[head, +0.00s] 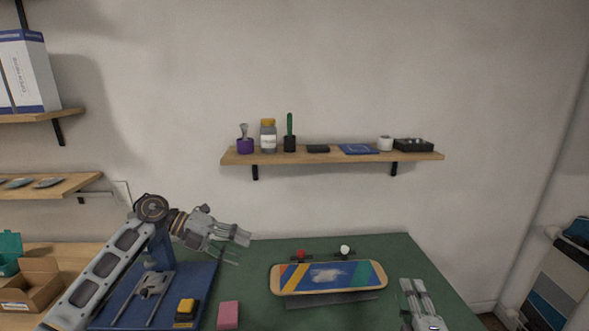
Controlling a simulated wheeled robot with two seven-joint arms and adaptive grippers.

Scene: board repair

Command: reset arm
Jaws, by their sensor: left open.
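My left arm comes in from the left. My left gripper (232,248) is open and empty, raised above the right part of the blue mat (203,272) and left of the skateboard. My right gripper (412,284) is at the lower right, right of the skateboard. Its fingers point up the picture, and I cannot tell whether they are apart. The skateboard deck (328,277) has yellow and blue stripes and rests on a dark stand on the green table mat (250,285). A red wheel (300,254) and a white wheel (345,250) show behind its far edge.
A grey metal part (153,284) and a yellow-and-black item (186,308) lie on the blue mat. A pink block (228,315) lies beside it. A cardboard box (36,283) stands far left. A wall shelf (330,158) holds jars and small items.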

